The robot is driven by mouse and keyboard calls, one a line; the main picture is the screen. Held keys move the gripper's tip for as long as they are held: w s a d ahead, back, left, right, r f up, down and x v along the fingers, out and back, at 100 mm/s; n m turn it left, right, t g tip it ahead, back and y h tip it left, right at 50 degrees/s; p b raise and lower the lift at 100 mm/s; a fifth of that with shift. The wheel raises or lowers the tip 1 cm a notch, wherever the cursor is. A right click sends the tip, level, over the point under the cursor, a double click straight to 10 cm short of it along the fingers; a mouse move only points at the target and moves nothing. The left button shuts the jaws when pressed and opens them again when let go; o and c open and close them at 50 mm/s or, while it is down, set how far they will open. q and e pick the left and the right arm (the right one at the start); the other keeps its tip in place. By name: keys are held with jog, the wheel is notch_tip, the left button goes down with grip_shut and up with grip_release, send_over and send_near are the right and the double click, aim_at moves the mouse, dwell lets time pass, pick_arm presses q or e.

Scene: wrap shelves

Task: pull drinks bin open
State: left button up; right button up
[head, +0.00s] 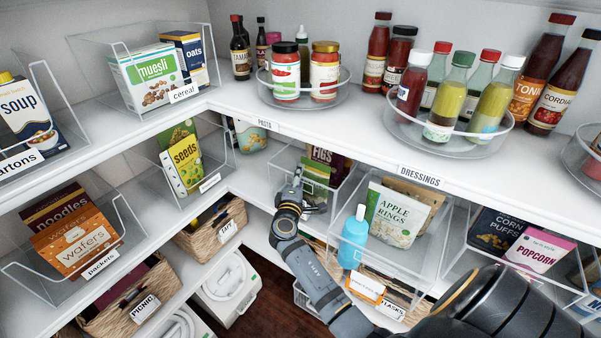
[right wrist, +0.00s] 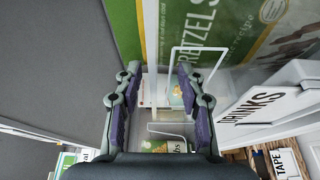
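My right gripper (head: 297,178) is at the middle shelf, in front of a clear bin holding a green packet (head: 316,170) and a figs packet (head: 328,155). In the right wrist view its two fingers (right wrist: 159,80) are apart, with no item clearly gripped between them. The drinks label (right wrist: 258,105) is white, just right of the fingers, on a clear bin with thin pale edges (right wrist: 199,47). A green pretzels packet (right wrist: 215,40) shows behind those edges. The label is hidden by my arm in the head view. I cannot tell whether the fingers touch the bin. My left gripper is out of view.
Right of my arm, a clear bin holds apple rings (head: 399,215), with a blue bottle (head: 353,238) at its left. The flasks bin (head: 391,312) is below. A seeds bin (head: 210,183) stands left. The upper shelf edge (head: 330,151) overhangs my gripper.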

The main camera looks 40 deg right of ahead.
jog(key=shift+s+a, duration=0.1)
jog(key=shift+c, duration=0.3)
jog(key=c, duration=0.7)
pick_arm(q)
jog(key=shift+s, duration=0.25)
pick_arm(e)
grip_shut()
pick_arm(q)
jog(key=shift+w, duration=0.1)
